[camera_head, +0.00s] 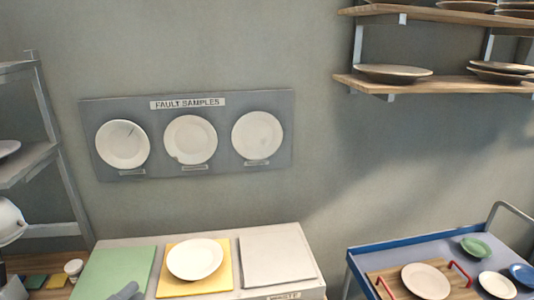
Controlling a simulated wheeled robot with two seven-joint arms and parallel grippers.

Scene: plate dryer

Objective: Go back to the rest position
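My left gripper (127,292) shows only as a dark grey shape at the bottom edge, over the green mat (112,272). Most of it is cut off by the frame, so I cannot tell whether it is open or shut. No plate shows in it. A white plate (195,259) lies on the yellow mat (215,284), right of the gripper and apart from it. The white mat (277,259) right of that is bare. My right gripper is not in view.
The white counter (292,235) carries the mats. At right stands a blue-rimmed cart (372,246) with a wooden tray (386,279) and plates. A wall board (277,102) holds sample plates. Wooden shelves (450,86) hang upper right; a grey rack (62,170) stands left.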

